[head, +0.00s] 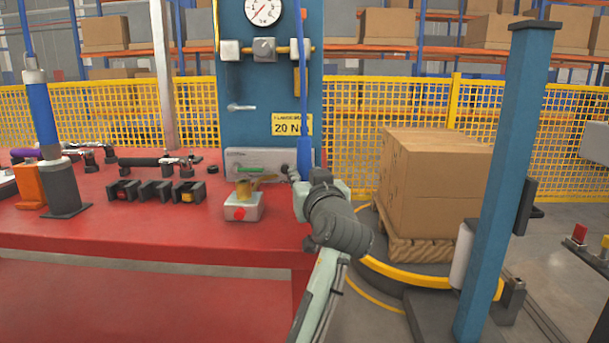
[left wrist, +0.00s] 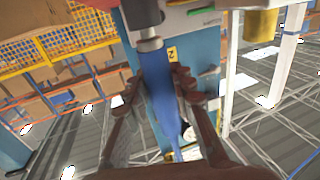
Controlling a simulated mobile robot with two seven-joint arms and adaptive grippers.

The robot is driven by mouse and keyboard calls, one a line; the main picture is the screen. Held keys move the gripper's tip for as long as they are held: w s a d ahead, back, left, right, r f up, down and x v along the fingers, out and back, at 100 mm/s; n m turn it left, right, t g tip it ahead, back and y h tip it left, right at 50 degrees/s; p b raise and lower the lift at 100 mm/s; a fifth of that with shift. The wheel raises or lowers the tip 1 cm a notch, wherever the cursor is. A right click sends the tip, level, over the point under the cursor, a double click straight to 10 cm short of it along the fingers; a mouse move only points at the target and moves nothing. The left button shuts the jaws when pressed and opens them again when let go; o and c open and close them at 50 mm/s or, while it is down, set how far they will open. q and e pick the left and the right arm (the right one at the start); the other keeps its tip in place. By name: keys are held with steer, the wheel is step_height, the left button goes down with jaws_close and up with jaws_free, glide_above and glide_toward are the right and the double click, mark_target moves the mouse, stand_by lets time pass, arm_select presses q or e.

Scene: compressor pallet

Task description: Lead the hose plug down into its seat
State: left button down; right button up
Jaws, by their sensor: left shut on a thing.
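The blue hose (head: 304,90) hangs down in front of the blue panel and widens into a blue part (head: 305,155) at its lower end. My left gripper (head: 298,178) is at this lower end, beside the grey box on the panel. In the left wrist view my two fingers (left wrist: 158,82) are closed on the blue hose plug (left wrist: 160,108), which lies between them. A grey metal collar (left wrist: 149,43) shows just beyond the fingertips. I cannot tell whether the plug touches a seat; the seat is not clearly visible. My right gripper is not in view.
A red-button box (head: 243,207), black holders (head: 155,191) and tools stand on the red bench (head: 150,232). A carton (head: 435,180) on a pallet and a blue post (head: 505,180) stand right.

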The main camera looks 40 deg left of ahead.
mark_target(305, 139)
arm_select(q)
steer(key=shift+f, duration=0.1)
steer(key=c, duration=1.2)
jaws_free()
step_height(305, 139, up, 10)
steer(key=shift+r, duration=0.1)
